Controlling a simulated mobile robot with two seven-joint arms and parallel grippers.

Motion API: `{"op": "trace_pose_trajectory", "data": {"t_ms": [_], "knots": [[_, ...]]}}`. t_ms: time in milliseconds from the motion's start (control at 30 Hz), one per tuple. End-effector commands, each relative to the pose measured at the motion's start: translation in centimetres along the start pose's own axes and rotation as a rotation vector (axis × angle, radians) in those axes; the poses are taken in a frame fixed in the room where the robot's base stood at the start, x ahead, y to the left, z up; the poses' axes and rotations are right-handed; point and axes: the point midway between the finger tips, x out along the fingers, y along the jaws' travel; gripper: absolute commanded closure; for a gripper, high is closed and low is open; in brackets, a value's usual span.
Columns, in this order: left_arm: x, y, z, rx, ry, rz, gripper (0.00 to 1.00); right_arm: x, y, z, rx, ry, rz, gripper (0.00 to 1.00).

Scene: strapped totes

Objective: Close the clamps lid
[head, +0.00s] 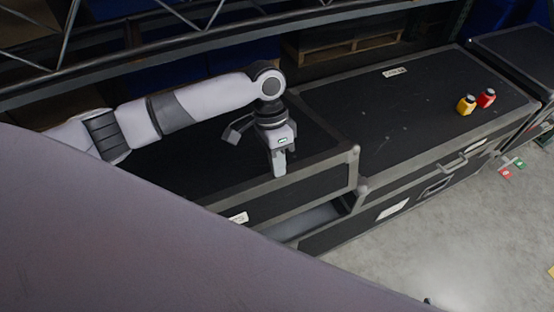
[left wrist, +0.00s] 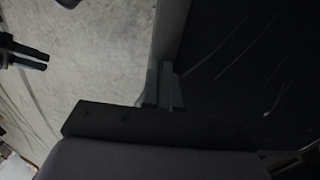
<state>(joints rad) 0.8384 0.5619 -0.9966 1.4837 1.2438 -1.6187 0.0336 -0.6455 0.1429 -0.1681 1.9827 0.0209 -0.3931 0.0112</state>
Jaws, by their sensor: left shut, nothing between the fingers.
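A black case lid (head: 312,142) with grey metal edges lies left of centre in the head view. A gap below its front right corner shows a grey interior (head: 318,220), so the lid stands partly open. My left gripper (head: 279,170) points down over the lid near its front edge, fingers together and empty. In the left wrist view its fingers (left wrist: 162,88) are over the lid's metal edge (left wrist: 171,35); I cannot tell whether they touch it. The black lid surface (left wrist: 245,70) is to their right. The labels are too small to read. My right gripper does not show clearly.
A second black case (head: 420,110), shut, stands to the right, with a yellow bottle (head: 466,104) and a red bottle (head: 486,98) on top. Shelving with metal struts (head: 200,30) runs behind. Pale floor (head: 450,240) is open in front.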

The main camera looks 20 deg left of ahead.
Motion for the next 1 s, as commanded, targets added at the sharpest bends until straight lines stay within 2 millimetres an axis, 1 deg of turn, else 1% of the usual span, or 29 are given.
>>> {"op": "trace_pose_trajectory", "data": {"t_ms": [67,167,267,367,500,600,700,800,1000], "knots": [[0.9,0.4,0.0,0.001,-0.005,-0.015,1.0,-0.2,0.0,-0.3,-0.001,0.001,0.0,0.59],[2.8,1.1,0.1,0.001,-0.009,-0.055,1.0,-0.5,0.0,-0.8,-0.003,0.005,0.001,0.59],[5.1,1.8,0.1,0.001,-0.008,-0.103,1.0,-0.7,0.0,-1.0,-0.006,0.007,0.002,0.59],[7.5,2.3,0.1,0.001,-0.007,-0.152,1.0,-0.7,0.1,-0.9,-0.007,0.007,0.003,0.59],[11.3,2.9,0.1,0.002,-0.004,-0.201,1.0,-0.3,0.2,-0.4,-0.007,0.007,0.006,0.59],[13.4,3.0,0.0,0.001,-0.001,-0.207,1.0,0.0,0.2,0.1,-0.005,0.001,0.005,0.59],[14.5,3.1,0.0,0.001,-0.001,-0.207,1.0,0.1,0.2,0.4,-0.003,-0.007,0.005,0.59],[15.1,3.2,0.1,0.002,-0.002,-0.206,1.0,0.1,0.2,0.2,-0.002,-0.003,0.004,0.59],[15.3,3.3,0.2,0.003,-0.006,-0.204,1.0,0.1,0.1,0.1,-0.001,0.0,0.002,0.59]]}}
